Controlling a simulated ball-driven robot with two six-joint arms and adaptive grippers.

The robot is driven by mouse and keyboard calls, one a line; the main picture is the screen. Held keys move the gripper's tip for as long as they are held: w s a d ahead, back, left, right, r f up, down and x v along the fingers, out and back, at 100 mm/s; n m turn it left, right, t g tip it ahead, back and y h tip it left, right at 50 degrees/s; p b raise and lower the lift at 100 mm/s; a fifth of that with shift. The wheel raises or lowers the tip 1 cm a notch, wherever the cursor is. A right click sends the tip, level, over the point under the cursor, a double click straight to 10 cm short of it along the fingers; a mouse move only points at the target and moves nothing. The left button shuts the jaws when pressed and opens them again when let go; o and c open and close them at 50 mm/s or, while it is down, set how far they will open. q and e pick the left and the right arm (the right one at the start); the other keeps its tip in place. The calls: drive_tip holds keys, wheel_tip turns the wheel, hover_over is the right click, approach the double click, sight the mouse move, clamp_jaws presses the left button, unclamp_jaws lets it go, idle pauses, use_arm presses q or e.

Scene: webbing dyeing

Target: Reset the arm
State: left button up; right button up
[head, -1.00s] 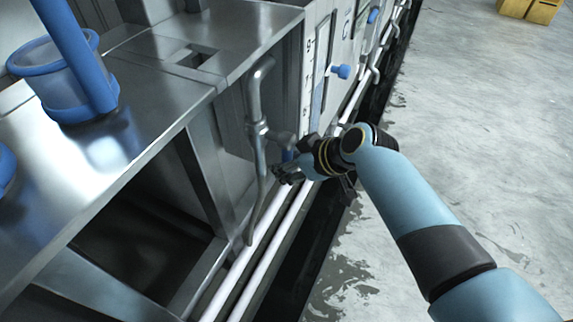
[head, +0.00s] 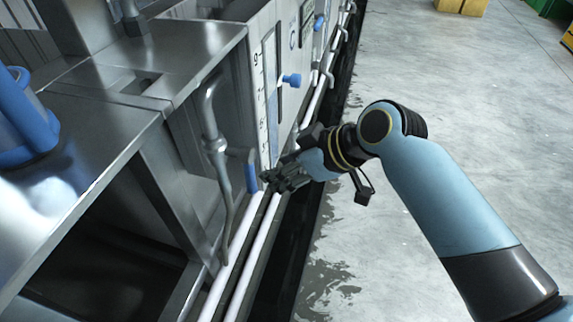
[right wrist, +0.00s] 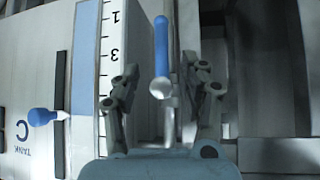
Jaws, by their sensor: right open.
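My right gripper (head: 270,181) is in the middle of the head view, low beside the metal machine. Its fingers point left toward a blue-handled lever (head: 252,172) on the pipework. In the right wrist view the gripper (right wrist: 165,90) is open, with its two fingers apart. The blue handle (right wrist: 161,45) shows between them in that picture, and I see no finger touching it. My right arm (head: 440,190) comes in from the right. My left gripper does not show.
A metal pipe (head: 214,150) stands left of the gripper. A blue knob (head: 291,80) and a numbered level gauge (head: 270,95) are on the machine front. White pipes (head: 250,250) run along its base.

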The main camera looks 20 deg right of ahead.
drive_tip(key=shift+s+d+r, duration=0.25)
drive_tip(key=shift+s+r, duration=0.05)
drive_tip(key=shift+r, duration=0.1)
